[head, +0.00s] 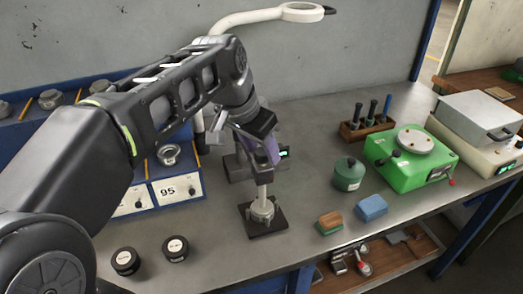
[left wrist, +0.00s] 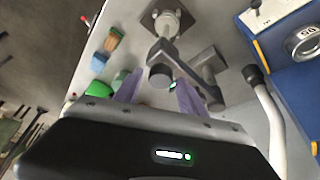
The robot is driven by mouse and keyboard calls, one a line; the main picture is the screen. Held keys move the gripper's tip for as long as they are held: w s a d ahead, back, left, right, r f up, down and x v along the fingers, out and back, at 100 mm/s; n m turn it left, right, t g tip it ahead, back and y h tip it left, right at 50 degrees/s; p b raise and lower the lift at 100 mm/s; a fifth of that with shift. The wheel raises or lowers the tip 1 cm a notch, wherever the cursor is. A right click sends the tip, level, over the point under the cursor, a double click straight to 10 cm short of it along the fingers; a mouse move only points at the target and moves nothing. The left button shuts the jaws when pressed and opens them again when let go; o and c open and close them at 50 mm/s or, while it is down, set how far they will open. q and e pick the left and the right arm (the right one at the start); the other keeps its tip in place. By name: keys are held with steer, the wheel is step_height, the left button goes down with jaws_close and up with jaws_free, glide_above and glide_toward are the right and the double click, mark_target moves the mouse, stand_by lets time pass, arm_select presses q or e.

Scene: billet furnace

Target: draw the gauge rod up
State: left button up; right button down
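The gauge stand has a dark square base (head: 279,231) on the bench, with a round grey collar (head: 262,211) and a pale upright rod (head: 262,191). In the left wrist view the rod (left wrist: 164,48) runs from the collar towards a dark round end (left wrist: 160,76). My left gripper (head: 268,150) is above the stand, pointing down, and hides the rod's upper part in the head view. In the left wrist view its purple fingers (left wrist: 159,84) are apart, one on each side of the round end, with gaps showing. My right gripper is not in view.
Two black round pieces (head: 125,261) lie in front. A green pot (head: 348,174), blue block (head: 371,207) and green machine (head: 410,158) are right.

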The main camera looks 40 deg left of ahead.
arm_select(q)
steer(key=c, duration=0.9)
steer(key=shift+r+p, duration=3.55)
steer(key=shift+r, duration=1)
steer(key=o, duration=1.1)
steer(key=shift+f, duration=0.1)
step_height(320, 180, up, 6)
steer(key=p, duration=0.3)
steer(key=shift+f, duration=0.1)
